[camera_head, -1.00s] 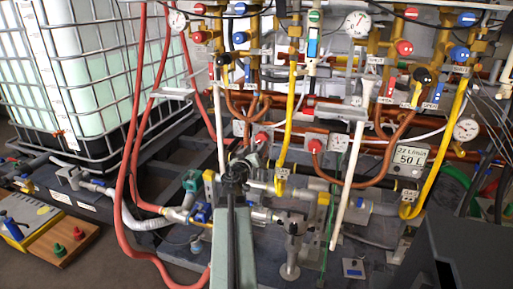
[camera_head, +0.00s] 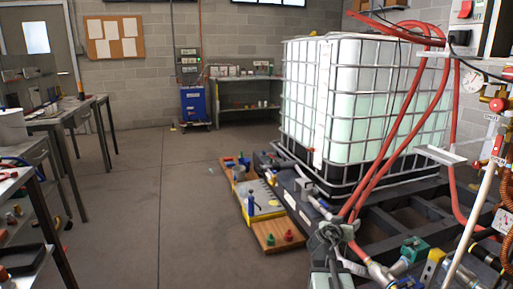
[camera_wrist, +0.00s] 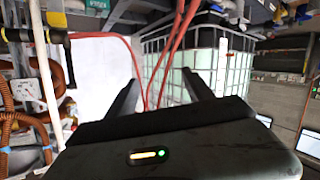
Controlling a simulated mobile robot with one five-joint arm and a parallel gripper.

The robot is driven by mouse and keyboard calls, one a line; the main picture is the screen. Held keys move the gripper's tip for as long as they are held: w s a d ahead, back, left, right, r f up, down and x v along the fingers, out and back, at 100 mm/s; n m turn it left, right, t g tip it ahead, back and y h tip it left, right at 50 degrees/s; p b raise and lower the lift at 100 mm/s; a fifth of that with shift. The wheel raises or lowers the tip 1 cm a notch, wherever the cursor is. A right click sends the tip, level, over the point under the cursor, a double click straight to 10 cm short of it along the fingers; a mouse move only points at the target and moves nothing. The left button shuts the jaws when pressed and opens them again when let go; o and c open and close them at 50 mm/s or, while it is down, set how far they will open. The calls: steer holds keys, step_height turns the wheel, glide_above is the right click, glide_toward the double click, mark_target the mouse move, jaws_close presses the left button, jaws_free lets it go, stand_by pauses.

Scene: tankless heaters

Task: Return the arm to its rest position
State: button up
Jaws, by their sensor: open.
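My gripper (camera_wrist: 161,84) shows in the wrist view, its two dark fingers apart with nothing between them. Beyond the fingers are red hoses and the caged white tank. In the head view, part of my arm (camera_head: 330,240) rises from the bottom edge, right of the middle, in front of the dark frame and pipes. I cannot make out the fingers there.
The caged tank (camera_head: 355,110) stands right of centre, with red hoses (camera_head: 405,135) and pipework to its right. A wooden board (camera_head: 277,235) lies on the floor. Workbenches (camera_head: 45,125) line the left. The grey floor (camera_head: 150,190) between is clear.

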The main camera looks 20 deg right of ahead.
steer(key=a+f+n+g+y, duration=0.15)
steer(key=a+f+y, duration=0.35)
steer(key=a, duration=0.8)
steer(key=a+f+n+g+y, duration=0.1)
steer(key=a+f+g+y, duration=0.1)
steer(key=a+f, duration=0.8)
steer(key=s+a+f+n+g+y, duration=0.2)
steer(key=s+a+n+g+y, duration=0.3)
steer(key=s+a, duration=0.75)
step_height(320, 180, up, 38)
steer(key=w+a+p, duration=0.1)
steer(key=a+p, duration=0.1)
steer(key=p, duration=3.6)
steer(key=shift+n, duration=0.35)
steer(key=shift+w, duration=0.1)
